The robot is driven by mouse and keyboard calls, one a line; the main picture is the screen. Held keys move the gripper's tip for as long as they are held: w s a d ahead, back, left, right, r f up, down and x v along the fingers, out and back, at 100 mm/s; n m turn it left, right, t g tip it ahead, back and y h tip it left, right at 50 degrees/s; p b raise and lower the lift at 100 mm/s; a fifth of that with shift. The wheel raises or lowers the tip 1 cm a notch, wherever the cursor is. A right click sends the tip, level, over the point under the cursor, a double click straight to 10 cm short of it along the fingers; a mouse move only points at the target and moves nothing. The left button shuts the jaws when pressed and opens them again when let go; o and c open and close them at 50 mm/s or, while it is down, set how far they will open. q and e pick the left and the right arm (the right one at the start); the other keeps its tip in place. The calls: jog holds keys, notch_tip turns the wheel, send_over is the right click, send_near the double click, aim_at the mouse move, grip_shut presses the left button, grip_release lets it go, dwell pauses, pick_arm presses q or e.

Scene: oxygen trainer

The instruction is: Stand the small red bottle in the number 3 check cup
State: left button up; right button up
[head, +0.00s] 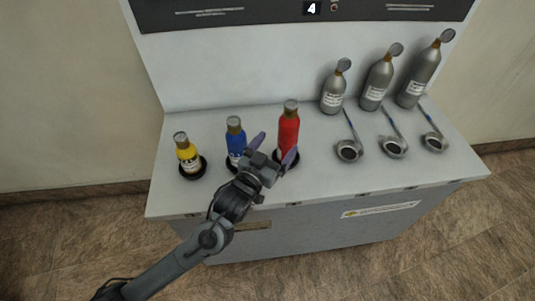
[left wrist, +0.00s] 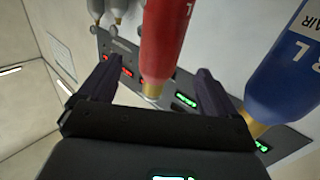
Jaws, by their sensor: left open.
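The red bottle (head: 289,130) stands upright in a round black holder (head: 293,160) on the white counter. My left gripper (head: 273,150) is open in front of it, with one finger to either side. In the left wrist view the red bottle (left wrist: 166,40) appears between the two open fingers (left wrist: 155,88); contact cannot be told. Three round metal cups with handles, the left one (head: 348,151), the middle one (head: 393,148) and the right one (head: 434,143), are on the counter's right half. No number on them is legible. My right gripper is not in view.
A blue bottle (head: 235,134) stands just left of the red one, partly behind my gripper; it also shows in the left wrist view (left wrist: 290,75). A yellow bottle (head: 186,150) is farther left. Three grey bottles (head: 376,83) stand behind the cups. A dark panel (head: 270,12) shows a 4.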

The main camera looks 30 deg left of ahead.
pick_arm(q)
jog(key=shift+s+a, duration=0.1)
jog(key=shift+s, duration=1.85)
